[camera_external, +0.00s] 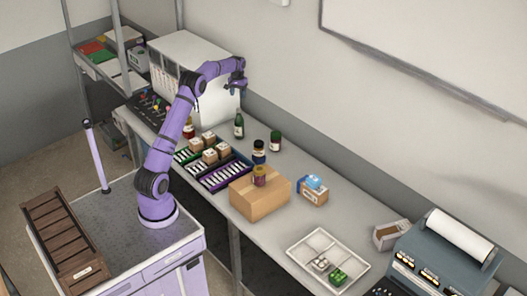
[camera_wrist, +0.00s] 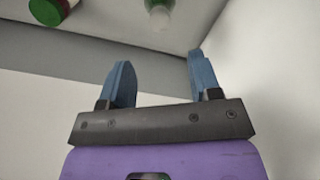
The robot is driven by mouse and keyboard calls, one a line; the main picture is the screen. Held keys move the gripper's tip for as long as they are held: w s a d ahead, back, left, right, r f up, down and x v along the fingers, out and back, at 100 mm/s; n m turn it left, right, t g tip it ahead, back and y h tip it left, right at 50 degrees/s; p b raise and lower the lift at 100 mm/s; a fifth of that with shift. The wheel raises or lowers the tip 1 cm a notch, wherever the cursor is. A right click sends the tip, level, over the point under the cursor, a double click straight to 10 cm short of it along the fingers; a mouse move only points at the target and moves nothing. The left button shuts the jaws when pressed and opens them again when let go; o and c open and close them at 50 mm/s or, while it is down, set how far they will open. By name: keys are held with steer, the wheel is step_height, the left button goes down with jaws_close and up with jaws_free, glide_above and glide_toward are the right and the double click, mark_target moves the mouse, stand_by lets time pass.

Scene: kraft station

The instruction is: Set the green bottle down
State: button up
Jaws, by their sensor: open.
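The green bottle (camera_external: 239,126) stands upright on the bench, near the wall and in front of the white cabinet. Its top, with a pale cap (camera_wrist: 160,18), shows at the upper edge of the wrist view. My gripper (camera_external: 235,91) is above the bottle and apart from it. In the wrist view my gripper (camera_wrist: 160,80) has its two blue fingers spread, with nothing between them.
A cardboard box (camera_external: 260,197) with a jar on top is farther forward. A white cabinet (camera_external: 210,100) stands close behind my gripper. A divided tray (camera_external: 309,246) is at the right.

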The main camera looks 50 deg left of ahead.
steer(key=shift+r, duration=0.25)
steer(key=shift+r, duration=0.1)
steer(key=s+d+r+m+t, duration=0.3)
steer(key=s+d+r, duration=1.6)
steer(key=s, duration=0.3)
steer(key=s+d+f, duration=0.2)
steer(key=s+d, duration=0.1)
steer(key=s, duration=0.6)
steer(key=s+d+f+m+t, duration=0.1)
steer(key=s+d+f, duration=0.1)
steer(key=s, duration=0.8)
steer(key=s+d+f+m+t, duration=0.1)
steer(key=s+d, duration=0.4)
steer(key=s, duration=0.5)
steer(key=shift+f, duration=0.6)
